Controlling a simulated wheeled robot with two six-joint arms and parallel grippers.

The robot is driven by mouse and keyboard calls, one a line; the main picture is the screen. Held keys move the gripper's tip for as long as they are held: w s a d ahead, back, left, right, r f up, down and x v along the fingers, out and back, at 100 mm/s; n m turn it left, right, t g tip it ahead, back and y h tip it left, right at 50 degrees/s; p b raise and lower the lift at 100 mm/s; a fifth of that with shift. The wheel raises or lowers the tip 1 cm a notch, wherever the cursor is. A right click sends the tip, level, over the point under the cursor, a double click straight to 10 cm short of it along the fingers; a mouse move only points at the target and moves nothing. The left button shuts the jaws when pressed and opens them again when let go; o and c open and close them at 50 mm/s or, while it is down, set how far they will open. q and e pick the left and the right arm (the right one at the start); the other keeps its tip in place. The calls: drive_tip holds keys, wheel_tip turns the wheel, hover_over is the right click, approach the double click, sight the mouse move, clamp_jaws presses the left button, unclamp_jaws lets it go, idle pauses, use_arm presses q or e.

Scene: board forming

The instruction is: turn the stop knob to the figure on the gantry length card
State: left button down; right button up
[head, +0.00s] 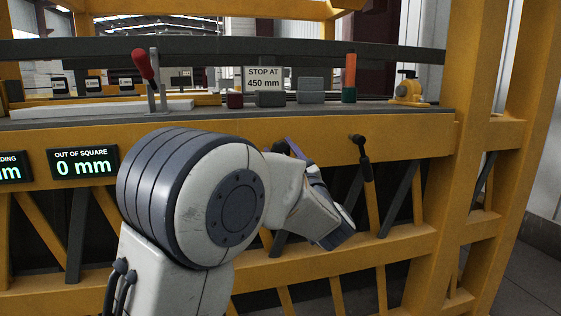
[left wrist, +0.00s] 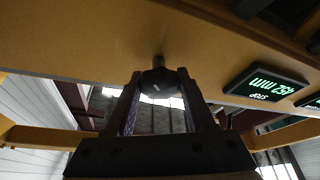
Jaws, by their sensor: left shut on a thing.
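The stop card (head: 264,79) stands on the gantry's top and reads "STOP AT 450 mm". The dark round stop knob (left wrist: 157,83) sticks out of the yellow beam in the left wrist view. My left gripper (left wrist: 160,88) is shut on it, one finger on each side. In the head view my left arm covers most of the gripper, and only a bit of the dark knob (head: 281,146) shows past it. The stop display (left wrist: 266,82) hangs beside the knob, upside down in the left wrist view, and seems to read 452 mm. My right gripper is not in view.
A black crank handle (head: 363,157) hangs on the beam right of my left gripper. The out-of-square display (head: 83,163) reads 0 mm. A red-handled lever (head: 147,68), several small blocks and an orange-and-green post (head: 349,78) stand on the gantry top.

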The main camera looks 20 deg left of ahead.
use_arm(q)
drive_tip(key=shift+n+g+y+b, duration=0.3)
drive_tip(key=shift+n+g, duration=0.25)
drive_tip(key=shift+n, duration=0.6)
drive_tip(key=shift+n+g+y+b, duration=0.2)
drive_tip(key=shift+n+g+b, duration=0.25)
drive_tip(key=shift+n, duration=0.7)
drive_tip(key=shift+n+g, duration=0.3)
drive_tip(key=shift+c, duration=1.3)
unclamp_jaws()
drive_tip(key=p+v, duration=0.1)
drive_tip(key=v, duration=0.9)
drive_tip(key=shift+s, duration=0.2)
drive_tip(key=shift+d+f, duration=0.1)
drive_tip(key=shift+f, duration=0.1)
